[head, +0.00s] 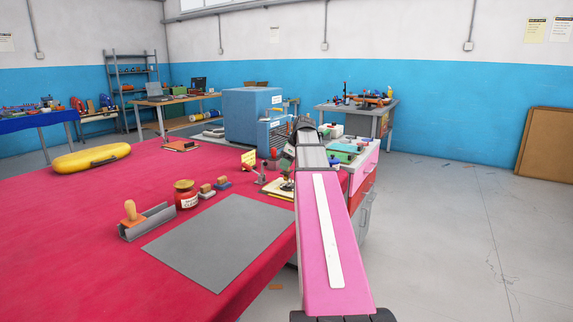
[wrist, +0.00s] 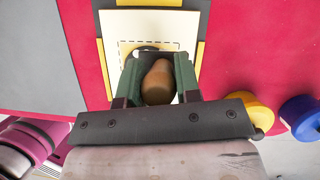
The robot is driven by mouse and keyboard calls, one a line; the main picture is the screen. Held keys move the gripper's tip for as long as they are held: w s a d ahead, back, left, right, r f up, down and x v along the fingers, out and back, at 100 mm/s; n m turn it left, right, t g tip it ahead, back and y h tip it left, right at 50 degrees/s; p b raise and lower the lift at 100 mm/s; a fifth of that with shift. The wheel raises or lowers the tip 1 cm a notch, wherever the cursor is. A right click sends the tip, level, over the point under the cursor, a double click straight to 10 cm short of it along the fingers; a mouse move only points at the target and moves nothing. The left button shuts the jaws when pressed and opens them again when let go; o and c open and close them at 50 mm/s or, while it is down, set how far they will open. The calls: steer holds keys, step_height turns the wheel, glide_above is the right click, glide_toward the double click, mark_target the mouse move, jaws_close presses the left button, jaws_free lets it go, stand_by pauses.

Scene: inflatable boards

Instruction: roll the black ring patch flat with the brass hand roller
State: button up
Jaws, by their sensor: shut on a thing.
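In the wrist view my gripper (wrist: 158,80) is shut on an upright tan wooden handle (wrist: 157,84), held between its two green fingers. I take it for the hand roller's handle; its brass part is hidden below the handle and gripper. Part of the black ring patch (wrist: 141,49) shows just beyond the fingers, inside a dashed square on a cream sheet (wrist: 120,22). The gripper is over that sheet; I cannot tell whether the roller touches the patch. In the head view the cream sheet (head: 279,192) is at the table's right edge, partly behind my arm.
A grey mat (head: 222,238) lies on the red table (head: 100,195). A yellow spool (wrist: 258,112) and a blue spool (wrist: 302,117) are right of my gripper.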

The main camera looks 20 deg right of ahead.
steer(key=shift+f, duration=0.5)
stand_by(0.3)
